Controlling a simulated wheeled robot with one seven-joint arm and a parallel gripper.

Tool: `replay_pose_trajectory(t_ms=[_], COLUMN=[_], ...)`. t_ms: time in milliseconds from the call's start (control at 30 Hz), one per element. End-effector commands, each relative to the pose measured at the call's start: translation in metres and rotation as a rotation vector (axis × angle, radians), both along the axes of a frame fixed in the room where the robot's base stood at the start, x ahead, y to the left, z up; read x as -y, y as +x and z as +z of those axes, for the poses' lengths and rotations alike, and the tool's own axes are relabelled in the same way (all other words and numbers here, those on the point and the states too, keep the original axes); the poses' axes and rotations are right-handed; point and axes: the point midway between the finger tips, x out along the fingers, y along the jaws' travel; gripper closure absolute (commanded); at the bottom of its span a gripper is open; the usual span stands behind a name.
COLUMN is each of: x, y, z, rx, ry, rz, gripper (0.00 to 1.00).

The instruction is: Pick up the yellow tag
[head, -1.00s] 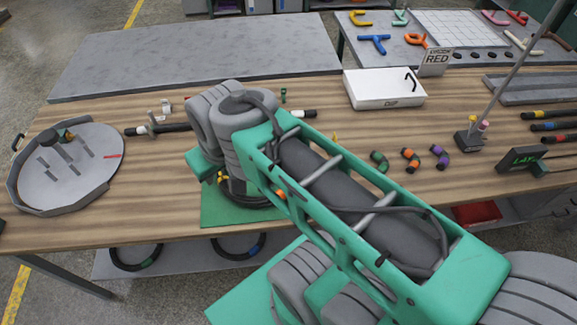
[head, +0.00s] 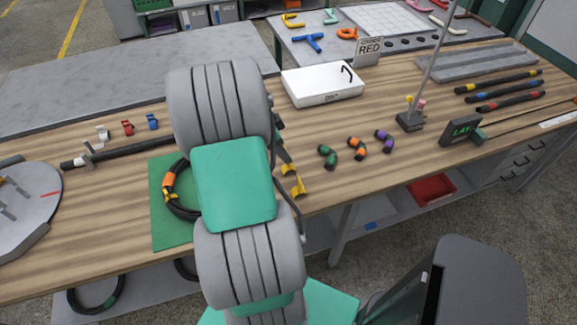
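A small yellow tag (head: 408,99) stands upright at the small dark block at the base of the thin pole, right of centre, beside a pink tag (head: 421,104). My arm covers the middle of the view, and its bulk hides most of my gripper. Two yellow pieces (head: 298,186) with dark parts above them show at the arm's right edge. I cannot tell whether they are my fingertips or things on the table. They are well left of the yellow tag, with several short hose pieces between. Whether my gripper is open or holds anything is hidden.
A white tray (head: 322,88) and the RED sign (head: 369,51) stand behind. Short hose pieces (head: 357,147) lie left of the pole (head: 441,45). A dark sign block (head: 461,130) is close on its right. A coiled hose (head: 172,190) lies on a green mat (head: 164,232).

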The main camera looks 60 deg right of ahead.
Motion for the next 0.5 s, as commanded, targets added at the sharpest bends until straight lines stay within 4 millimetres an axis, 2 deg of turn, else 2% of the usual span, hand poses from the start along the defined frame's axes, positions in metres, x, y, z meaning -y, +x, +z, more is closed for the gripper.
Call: replay_pose_trajectory(t_ms=[167, 333, 500], x=[0.006, 0.015, 0.018], y=[-0.007, -0.015, -0.016], z=[-0.02, -0.048, -0.06], rx=[-0.001, 0.0, 0.003], ry=[0.004, 0.003, 0.001], rz=[0.003, 0.006, 0.008], gripper=[0.42, 0.42, 0.42])
